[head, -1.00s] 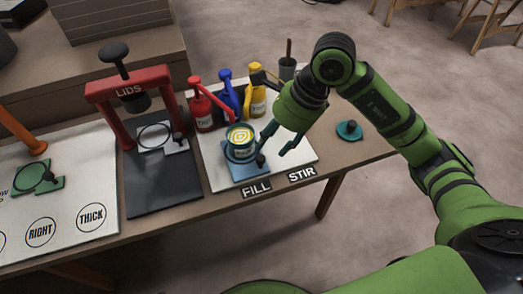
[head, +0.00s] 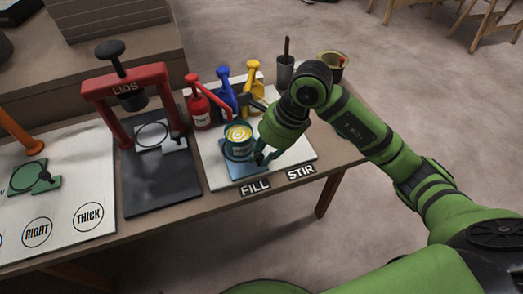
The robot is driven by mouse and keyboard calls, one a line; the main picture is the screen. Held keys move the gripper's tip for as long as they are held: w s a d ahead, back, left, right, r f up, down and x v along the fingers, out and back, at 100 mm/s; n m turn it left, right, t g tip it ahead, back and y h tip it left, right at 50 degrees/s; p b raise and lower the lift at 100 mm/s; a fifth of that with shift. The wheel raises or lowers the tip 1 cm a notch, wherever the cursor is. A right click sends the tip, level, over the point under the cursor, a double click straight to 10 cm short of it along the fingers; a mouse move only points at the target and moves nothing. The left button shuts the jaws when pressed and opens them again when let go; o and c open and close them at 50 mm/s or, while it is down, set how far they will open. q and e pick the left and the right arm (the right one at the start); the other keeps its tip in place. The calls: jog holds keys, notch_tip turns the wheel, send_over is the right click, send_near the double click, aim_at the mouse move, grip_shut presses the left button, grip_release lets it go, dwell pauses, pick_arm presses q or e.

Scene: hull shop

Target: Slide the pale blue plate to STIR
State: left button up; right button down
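The pale blue plate (head: 236,171) lies on the white board above the FILL label (head: 255,187). A blue can (head: 238,152) with swirled yellow and white contents stands upright on it. The STIR label (head: 300,172) is to the right, with bare board above it. My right gripper (head: 264,160) is down at the plate's right side, just right of the can, with its fingertips where the plate's dark knob showed before. The knob is hidden there, and I cannot tell if the fingers grip it. My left gripper is out of view.
Red (head: 199,108), blue (head: 226,95) and yellow (head: 250,88) pump bottles stand behind the can. A grey cup with a stick (head: 285,70) and a dark pot (head: 332,66) are at the back right. The red LIDS press (head: 127,88) stands left on a dark mat.

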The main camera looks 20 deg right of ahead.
jog(key=shift+w+d, duration=0.1)
jog(key=shift+d, duration=0.3)
jog(key=d+b, duration=0.1)
jog(key=d, duration=0.2)
jog(key=d+b, duration=0.2)
jog(key=d, duration=0.2)
jog(key=d+b, duration=0.1)
jog(key=d, duration=0.3)
jog(key=shift+w, duration=0.25)
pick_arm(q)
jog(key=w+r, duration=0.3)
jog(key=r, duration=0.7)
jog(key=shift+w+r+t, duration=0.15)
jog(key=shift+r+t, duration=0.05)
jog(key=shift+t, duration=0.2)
pick_arm(e)
jog(key=shift+d+r, duration=0.2)
jog(key=shift+d, duration=0.15)
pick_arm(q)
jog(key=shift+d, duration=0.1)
pick_arm(e)
jog(key=shift+w, duration=0.1)
jog(key=c, duration=1.1)
grip_release()
jog(key=shift+c, duration=0.2)
jog(key=shift+o, duration=0.3)
jog(key=shift+f, duration=0.1)
jog(key=v, duration=1.2)
